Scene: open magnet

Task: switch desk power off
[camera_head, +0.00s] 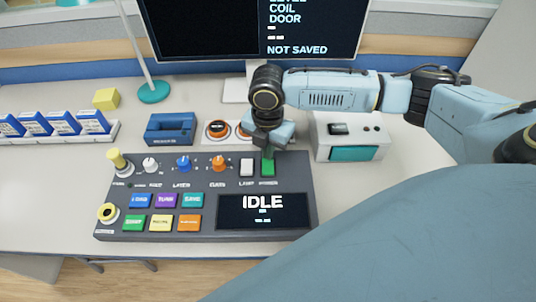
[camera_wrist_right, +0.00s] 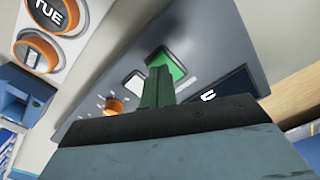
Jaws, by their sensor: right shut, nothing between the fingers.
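The dark grey control console (camera_head: 105,225) lies on the desk with its display reading IDLE. At its upper right is a green rocker switch (camera_head: 267,167), labelled POWER as far as I can read, beside a white lamp switch (camera_head: 246,167). My right gripper (camera_head: 268,152) is shut and empty, its fingertips at the upper edge of the green switch. In the right wrist view the shut fingers (camera_wrist_right: 159,78) overlap the green switch (camera_wrist_right: 168,64); I cannot tell whether they touch it. The white switch (camera_wrist_right: 134,82) is next to them. My left gripper is not in view.
A white box with a teal panel (camera_head: 350,153) stands right of the console. Behind are orange-ringed round dials (camera_head: 217,129), a blue device (camera_head: 170,129) and a monitor (camera_head: 200,30). Blue cartridges (camera_head: 93,121) stand at left. The desk's left front is clear.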

